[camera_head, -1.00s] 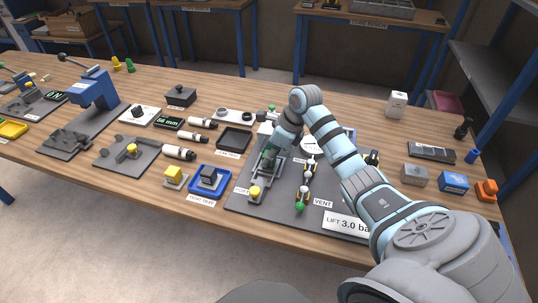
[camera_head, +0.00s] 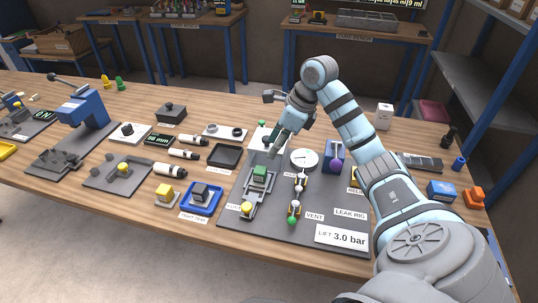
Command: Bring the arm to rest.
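My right arm comes in from the right and arches over the leak rig board (camera_head: 330,210). Its gripper (camera_head: 277,146) points down and left above the rig, apart from the green block (camera_head: 260,173). The fingers look small and slightly parted, with nothing visible between them. The green block sits in the grey clamp fixture (camera_head: 254,190) on the board. My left gripper is not in view.
The board also carries a round white gauge (camera_head: 304,158), a valve line with a green knob (camera_head: 292,220) and a "LIFT 3.0 bar" display (camera_head: 341,238). A blue tray (camera_head: 202,198) and black tray (camera_head: 225,155) lie left.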

